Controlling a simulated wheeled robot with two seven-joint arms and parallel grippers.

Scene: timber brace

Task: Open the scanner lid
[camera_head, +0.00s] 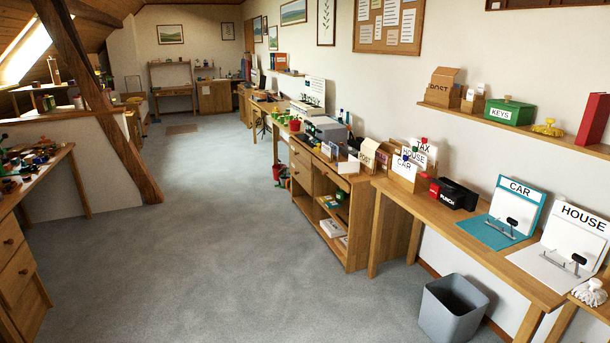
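I cannot make out a scanner for certain. A grey boxy machine (326,129) sits on the wooden drawer cabinet along the right wall, and it could be the scanner. It is small and far off, and I cannot tell whether it has a lid or how that lid stands. Behind it is another pale device (306,109) with a white upright panel above it. Neither of my grippers is in view.
Grey carpet lies open down the middle. A long wooden desk (470,238) on the right holds CAR (510,205) and HOUSE (570,240) binders and a black punch (456,194). A grey bin (452,308) stands below. A slanted timber brace (100,100) rises at left.

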